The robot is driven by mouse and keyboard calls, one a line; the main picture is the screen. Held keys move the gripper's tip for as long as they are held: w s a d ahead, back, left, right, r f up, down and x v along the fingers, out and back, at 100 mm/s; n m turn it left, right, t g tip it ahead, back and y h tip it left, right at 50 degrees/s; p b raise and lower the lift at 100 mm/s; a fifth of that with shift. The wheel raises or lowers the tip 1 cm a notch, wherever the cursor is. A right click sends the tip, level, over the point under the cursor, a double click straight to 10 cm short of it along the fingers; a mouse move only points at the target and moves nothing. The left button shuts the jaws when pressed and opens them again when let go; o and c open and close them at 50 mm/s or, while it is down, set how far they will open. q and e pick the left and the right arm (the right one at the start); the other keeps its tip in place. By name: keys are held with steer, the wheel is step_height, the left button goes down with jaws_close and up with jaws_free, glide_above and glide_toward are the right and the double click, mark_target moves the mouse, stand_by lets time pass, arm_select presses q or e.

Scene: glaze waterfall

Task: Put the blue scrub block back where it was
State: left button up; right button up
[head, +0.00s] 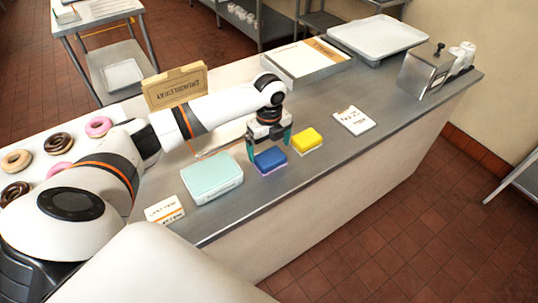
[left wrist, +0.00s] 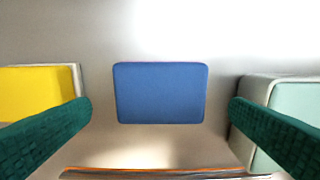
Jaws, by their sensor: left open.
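The blue scrub block (head: 270,160) lies on the steel counter, between a yellow block and a pale teal box. A thin pale purple edge shows along its lower front side. In the left wrist view the blue block (left wrist: 160,93) is centred between the two fingers, with a clear gap on each side. My left gripper (head: 269,146) is open and empty, with its green fingers pointing down just above and behind the block. The fingers (left wrist: 160,106) also show in the left wrist view. My right gripper is not in view.
The yellow block (head: 307,140) is close on the right, the teal box (head: 212,179) close on the left. Printed cards (head: 354,121) lie further along. A tray (head: 377,39), a metal dispenser (head: 424,70) and donuts (head: 59,143) stand further off. The counter's front edge is near.

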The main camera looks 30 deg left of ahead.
mark_target(269, 155)
arm_select(q)
step_height(269, 155, up, 8)
steer(key=b, duration=0.1)
steer(key=shift+f, duration=0.15)
steer(key=shift+d, duration=0.1)
